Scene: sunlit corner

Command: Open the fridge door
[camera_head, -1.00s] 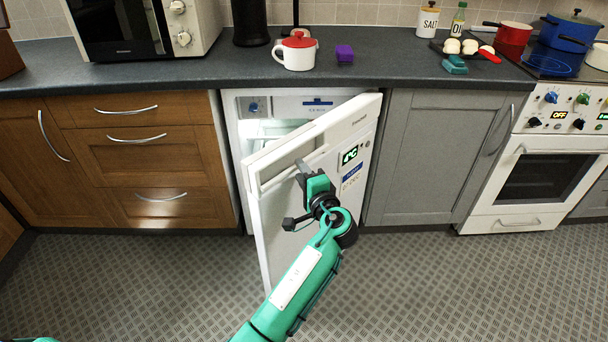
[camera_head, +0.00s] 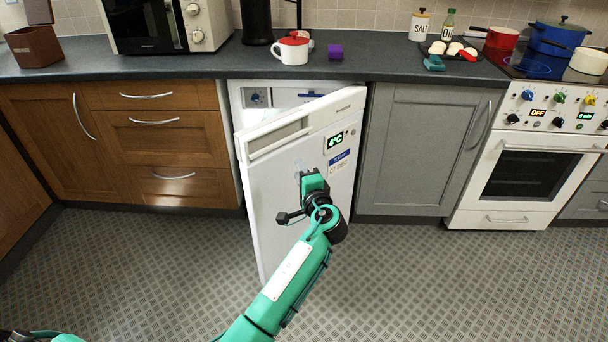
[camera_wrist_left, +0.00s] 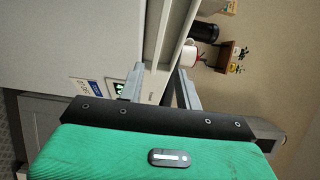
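The white fridge door (camera_head: 318,160) is ajar, hinged at its right, with its free left edge standing out from the fridge body (camera_head: 237,97). A recessed grip slot (camera_head: 278,139) runs near its top, and a green display (camera_head: 335,143) sits to the right. My left gripper (camera_head: 300,178) is in front of the door face, below the slot. In the left wrist view its two fingers (camera_wrist_left: 161,88) stand apart with nothing clearly held between them. The door face shows close behind them, but I cannot tell if they touch it. My right gripper is not in view.
Wooden drawers (camera_head: 165,135) stand left of the fridge, a grey cabinet (camera_head: 418,150) and white oven (camera_head: 520,170) to the right. Patterned floor before the door is clear.

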